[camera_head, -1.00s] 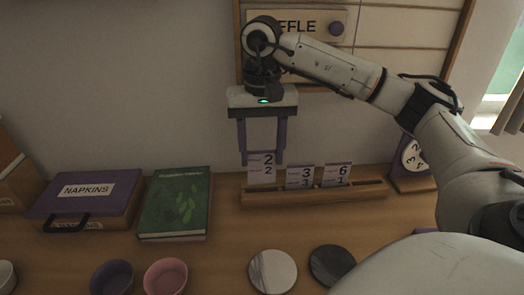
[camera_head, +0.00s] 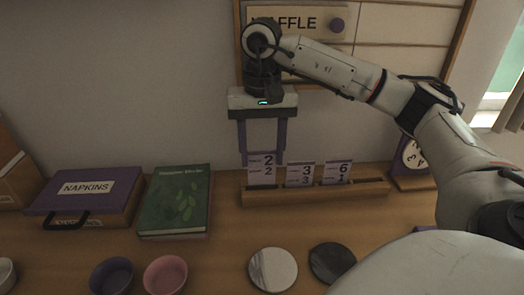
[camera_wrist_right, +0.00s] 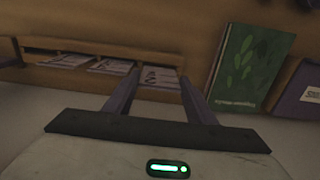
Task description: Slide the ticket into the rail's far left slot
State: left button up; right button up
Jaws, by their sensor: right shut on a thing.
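The ticket (camera_head: 262,172), a small pale card marked with 2s, stands upright at the left end of the wooden rail (camera_head: 350,192). Its lower edge meets the rail's far left part; how deep it sits in the slot I cannot tell. My right gripper (camera_head: 262,162) points down from above, shut on the ticket, one finger along each side. The wrist view shows the ticket (camera_wrist_right: 159,77) between the fingertips (camera_wrist_right: 158,75). Two other tickets, one with 3s (camera_head: 300,174) and one with a 6 (camera_head: 336,173), stand in the rail to the right. My left gripper is not in view.
A green book (camera_head: 175,200) and a purple napkin box (camera_head: 85,195) lie left of the rail. A round dial (camera_head: 413,155) stands at its right end. Two coasters (camera_head: 273,268) and bowls (camera_head: 165,274) are in front. The wall board (camera_head: 400,18) hangs above.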

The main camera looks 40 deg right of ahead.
aim_at(262, 164)
jog(key=shift+f, duration=0.25)
dwell(0.3)
jog(key=shift+f+b, duration=0.45)
jog(key=shift+f, duration=0.25)
dwell(0.3)
jog(key=shift+f+b, duration=0.5)
jog(key=shift+f, duration=0.1)
jog(key=o, duration=1.1)
